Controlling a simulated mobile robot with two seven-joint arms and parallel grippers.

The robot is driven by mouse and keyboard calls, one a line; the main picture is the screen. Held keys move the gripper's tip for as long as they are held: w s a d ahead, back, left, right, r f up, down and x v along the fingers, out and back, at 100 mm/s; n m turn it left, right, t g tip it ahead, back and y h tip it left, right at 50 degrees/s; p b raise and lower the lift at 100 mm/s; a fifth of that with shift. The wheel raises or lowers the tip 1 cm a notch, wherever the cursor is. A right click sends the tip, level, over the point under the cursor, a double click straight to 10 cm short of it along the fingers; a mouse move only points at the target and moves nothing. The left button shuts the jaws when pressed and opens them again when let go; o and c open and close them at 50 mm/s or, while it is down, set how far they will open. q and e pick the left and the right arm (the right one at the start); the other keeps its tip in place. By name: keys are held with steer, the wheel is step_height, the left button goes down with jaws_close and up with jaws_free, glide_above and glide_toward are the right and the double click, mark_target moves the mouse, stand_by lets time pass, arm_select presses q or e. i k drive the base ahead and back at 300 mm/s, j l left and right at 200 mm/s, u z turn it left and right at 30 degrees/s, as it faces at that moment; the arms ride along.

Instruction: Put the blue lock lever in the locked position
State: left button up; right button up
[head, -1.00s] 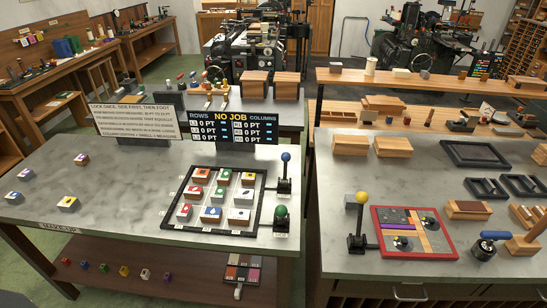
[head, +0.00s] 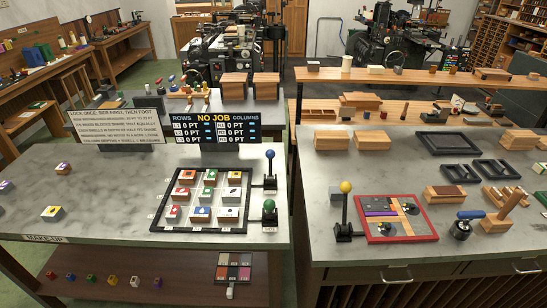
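The blue lock lever (head: 270,168) stands on the left table, at the upper right corner of the black chase frame (head: 247,200). It has a blue ball knob on a dark stem above a black base and looks about upright. A similar green-knobbed lever (head: 269,212) stands nearer me at the frame's lower right. The frame holds several small blocks with coloured tops in a grid. Small labels by the levers are too small to read. Neither of my grippers is in view.
A sign and a "NO JOB" display (head: 223,126) stand behind the frame. The right table (head: 365,270) holds a red-edged tray (head: 428,222), a yellow-knobbed lever (head: 345,208) and a blue-handled tool (head: 463,226). A gap separates the two tables. The left table's front left is mostly clear.

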mark_target(270, 154)
steer(key=i+l+z, duration=0.2)
steer(key=i, duration=0.5)
steer(key=i+z, duration=0.25)
steer(key=i, duration=0.5)
